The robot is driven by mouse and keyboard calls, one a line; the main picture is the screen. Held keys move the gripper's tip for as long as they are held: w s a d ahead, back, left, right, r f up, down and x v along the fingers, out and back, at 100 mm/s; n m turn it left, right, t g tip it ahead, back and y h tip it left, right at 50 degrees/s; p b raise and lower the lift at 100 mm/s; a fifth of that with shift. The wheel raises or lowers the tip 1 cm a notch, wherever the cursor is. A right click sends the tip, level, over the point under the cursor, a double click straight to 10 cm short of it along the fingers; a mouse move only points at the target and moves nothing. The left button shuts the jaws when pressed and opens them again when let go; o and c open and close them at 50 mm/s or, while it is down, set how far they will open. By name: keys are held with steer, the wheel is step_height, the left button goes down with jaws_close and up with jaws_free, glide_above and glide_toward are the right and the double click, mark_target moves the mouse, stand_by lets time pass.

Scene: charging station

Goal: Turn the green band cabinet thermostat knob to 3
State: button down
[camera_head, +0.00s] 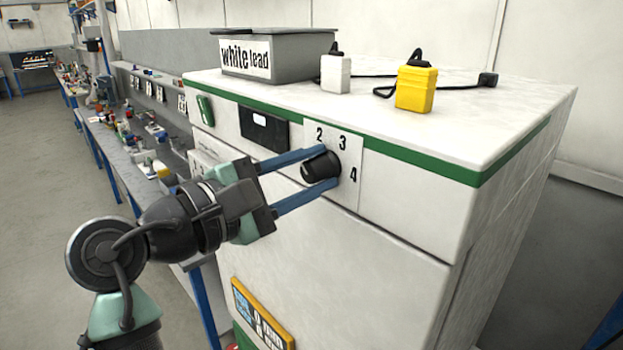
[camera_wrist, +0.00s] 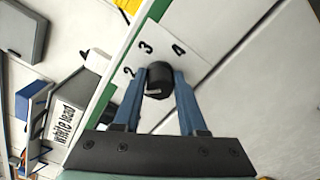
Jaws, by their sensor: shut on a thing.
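The green band cabinet (camera_head: 400,230) is white with a green stripe under its top edge. Its black thermostat knob (camera_head: 318,168) sits on a white dial plate (camera_head: 348,186) on the front, with 2, 3 and 4 visible around it. The knob also shows in the wrist view (camera_wrist: 158,82), with a light mark on its face; I cannot tell for sure which number it points to. My gripper (camera_head: 325,170) is shut on the knob, one blue finger on each side. The fingers also show in the wrist view (camera_wrist: 158,90). Any lower number is hidden.
A grey box labelled white lead (camera_head: 290,50), a white plug block (camera_head: 335,74) and a yellow one (camera_head: 415,88) with black cables stand on the cabinet top. A dark display (camera_head: 263,127) is left of the dial. A cluttered workbench (camera_head: 125,150) runs along the left.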

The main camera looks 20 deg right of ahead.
steer(key=m, duration=0.1)
steer(key=m+b, duration=0.2)
steer(key=shift+f+m, duration=0.25)
steer(key=shift+m, duration=0.15)
steer(key=m+b, duration=0.3)
steer(key=shift+f+m, duration=0.1)
steer(key=shift+m, duration=0.2)
steer(key=m+b, duration=0.3)
steer(key=m, duration=0.1)
steer(key=shift+m+b, duration=1)
steer(key=shift+m, duration=0.7)
steer(key=shift+c, duration=2.3)
jaws_free()
